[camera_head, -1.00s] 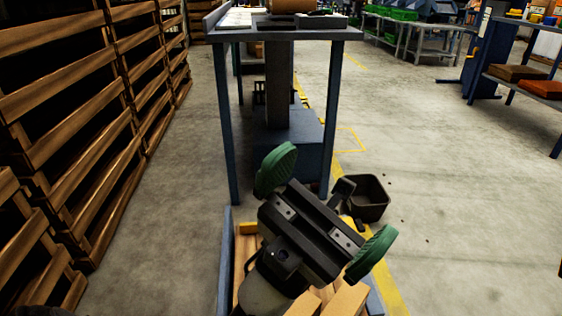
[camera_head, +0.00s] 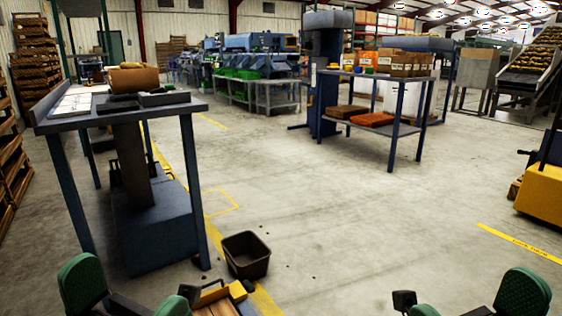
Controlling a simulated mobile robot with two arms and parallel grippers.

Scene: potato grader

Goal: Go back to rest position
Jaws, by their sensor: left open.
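My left gripper (camera_head: 127,297) is at the bottom left of the head view, its two green finger pads apart and nothing seen between them. My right gripper (camera_head: 472,302) is at the bottom right edge, also with its green pads apart and no object seen between them. Both grippers are partly cut off by the lower edge. A light wooden piece (camera_head: 218,297) with a yellow edge shows low in the picture, just right of the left gripper; most of it is out of view.
A dark bin (camera_head: 246,256) stands on the floor beyond the grippers. A blue-legged table (camera_head: 75,123) is at left. A shelf stand (camera_head: 372,131) with orange and brown crates is at back right. A yellow machine (camera_head: 541,193) is at the right edge. The middle floor is clear.

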